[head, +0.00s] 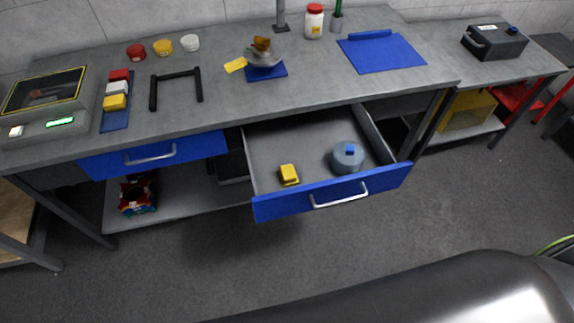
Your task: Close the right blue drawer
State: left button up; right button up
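The right blue drawer (272,208) is pulled far out from under the grey workbench. Its blue front has a silver bar handle (339,196). Inside the drawer are a small yellow block-like object (289,174) and a round grey-blue lidded container with a blue knob (348,158). The left blue drawer (108,162) sits flush under the bench at the left, with its own silver handle. Neither of my grippers shows in the head view.
The grey workbench (225,95) carries a scale-like device (45,105), a black frame, a blue mat (381,52) and jars. A lower shelf (185,205) holds a red-and-black item. A large dark rounded body fills the lower right. The floor before the drawer is clear.

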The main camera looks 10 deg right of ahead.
aim_at(312, 138)
jog(key=z, duration=0.9)
jog(key=l+u, duration=0.35)
jog(key=i+j, duration=0.05)
